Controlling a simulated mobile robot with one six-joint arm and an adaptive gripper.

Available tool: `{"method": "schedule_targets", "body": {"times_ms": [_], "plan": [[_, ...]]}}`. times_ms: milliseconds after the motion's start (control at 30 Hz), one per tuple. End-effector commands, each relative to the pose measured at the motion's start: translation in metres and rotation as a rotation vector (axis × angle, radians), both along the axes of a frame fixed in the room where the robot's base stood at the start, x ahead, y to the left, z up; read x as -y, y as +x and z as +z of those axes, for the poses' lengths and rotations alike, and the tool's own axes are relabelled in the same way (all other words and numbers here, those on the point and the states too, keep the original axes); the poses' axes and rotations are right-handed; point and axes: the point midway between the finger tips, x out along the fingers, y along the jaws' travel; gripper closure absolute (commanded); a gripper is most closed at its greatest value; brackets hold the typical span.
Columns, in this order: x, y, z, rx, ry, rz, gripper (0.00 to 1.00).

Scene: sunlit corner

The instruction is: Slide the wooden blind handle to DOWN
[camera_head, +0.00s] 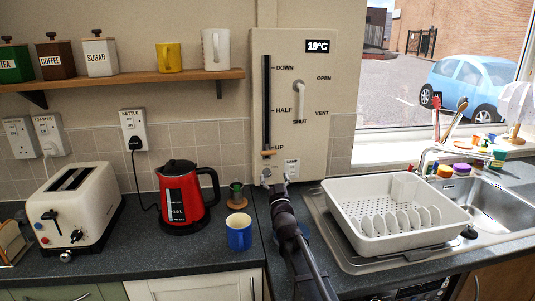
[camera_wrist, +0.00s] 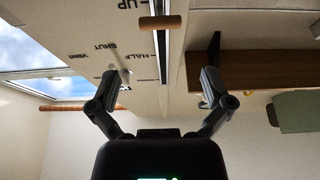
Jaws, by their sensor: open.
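The wooden blind handle (camera_head: 273,152) is a short bar on a dark vertical slot in the pale wall panel (camera_head: 309,162). It sits near the slot's bottom end, just below the UP mark; HALF is midway and DOWN is at the top. My gripper (camera_head: 278,182) is just below the handle in the head view, its fingers small and hard to make out. In the wrist view, which looks upside down, my gripper (camera_wrist: 163,78) is open and empty. The wooden handle (camera_wrist: 160,22) shows beyond the fingertips, roughly between them sideways and apart from them.
A grey window lever (camera_head: 300,88) with OPEN, VENT and SHUT marks is right of the slot. A shelf (camera_head: 140,80) is to the left. A red kettle (camera_head: 182,200) and blue mug (camera_head: 239,232) stand left of my arm, a white dish rack (camera_head: 392,240) right.

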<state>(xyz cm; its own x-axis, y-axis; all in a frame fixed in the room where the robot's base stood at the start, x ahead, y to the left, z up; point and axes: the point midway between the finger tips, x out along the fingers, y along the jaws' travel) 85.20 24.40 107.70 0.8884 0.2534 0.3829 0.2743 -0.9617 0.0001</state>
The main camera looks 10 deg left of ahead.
Motion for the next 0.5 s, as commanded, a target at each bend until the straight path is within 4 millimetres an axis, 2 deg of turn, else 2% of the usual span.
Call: {"method": "schedule_targets", "body": {"times_ms": [267,500], "plan": [[-0.007,0.021,0.01,0.0,0.0,0.001,0.0],[-0.016,0.052,0.024,0.0,0.0,0.001,0.0]]}}
